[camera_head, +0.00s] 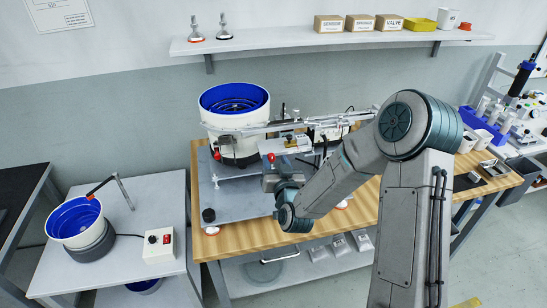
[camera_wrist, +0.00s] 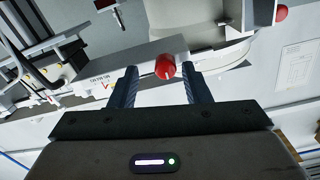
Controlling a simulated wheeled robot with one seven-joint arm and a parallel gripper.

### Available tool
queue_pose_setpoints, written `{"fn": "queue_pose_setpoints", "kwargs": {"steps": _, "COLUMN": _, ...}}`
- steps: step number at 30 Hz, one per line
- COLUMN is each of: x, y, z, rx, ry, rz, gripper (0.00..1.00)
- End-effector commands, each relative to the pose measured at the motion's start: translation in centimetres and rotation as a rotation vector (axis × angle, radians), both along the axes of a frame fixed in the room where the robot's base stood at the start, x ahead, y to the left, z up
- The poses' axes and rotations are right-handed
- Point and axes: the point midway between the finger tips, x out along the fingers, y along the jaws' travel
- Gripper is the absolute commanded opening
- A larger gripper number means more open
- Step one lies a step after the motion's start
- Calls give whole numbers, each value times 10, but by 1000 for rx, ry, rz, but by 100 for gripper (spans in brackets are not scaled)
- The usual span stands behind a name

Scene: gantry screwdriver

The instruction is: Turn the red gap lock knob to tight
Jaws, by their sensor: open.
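A red knob (camera_wrist: 165,66) on the front of a grey rail block shows in the wrist view, between the fingertips of my gripper (camera_wrist: 160,80). The fingers stand open, with a visible gap on either side of the knob. I cannot tell how deep the knob lies between them. In the head view a small red knob (camera_head: 271,157) shows at the rail just above my gripper (camera_head: 271,170), whose fingers are too small to make out there. The knob's rotation cannot be read. A label with small print and a red mark (camera_wrist: 107,85) sits left of the knob.
A large white feeder bowl (camera_head: 234,122) with a blue inside stands left of the rail on a wooden bench (camera_head: 250,238). A second red ball (camera_wrist: 281,13) shows at the wrist view's upper right. A side table (camera_head: 110,268) holds a smaller blue-lined bowl and a control box (camera_head: 158,245).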

Motion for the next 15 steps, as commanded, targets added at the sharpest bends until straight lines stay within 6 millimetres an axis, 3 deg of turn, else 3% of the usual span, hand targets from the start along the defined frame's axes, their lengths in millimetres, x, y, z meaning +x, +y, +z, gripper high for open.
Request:
{"fn": "queue_pose_setpoints", "kwargs": {"steps": 7, "x": -2, "y": 8, "z": 0, "rx": 1, "ry": 1, "rz": 13, "gripper": 43}}
{"fn": "queue_pose_setpoints", "kwargs": {"steps": 8, "x": -2, "y": 9, "z": 0, "rx": 1, "ry": 0, "rz": 14, "gripper": 38}}
{"fn": "queue_pose_setpoints", "kwargs": {"steps": 12, "x": -2, "y": 9, "z": 0, "rx": 1, "ry": 0, "rz": 14, "gripper": 0}}
{"fn": "queue_pose_setpoints", "kwargs": {"steps": 15, "x": -2, "y": 8, "z": 0, "rx": 1, "ry": 0, "rz": 14, "gripper": 0}}
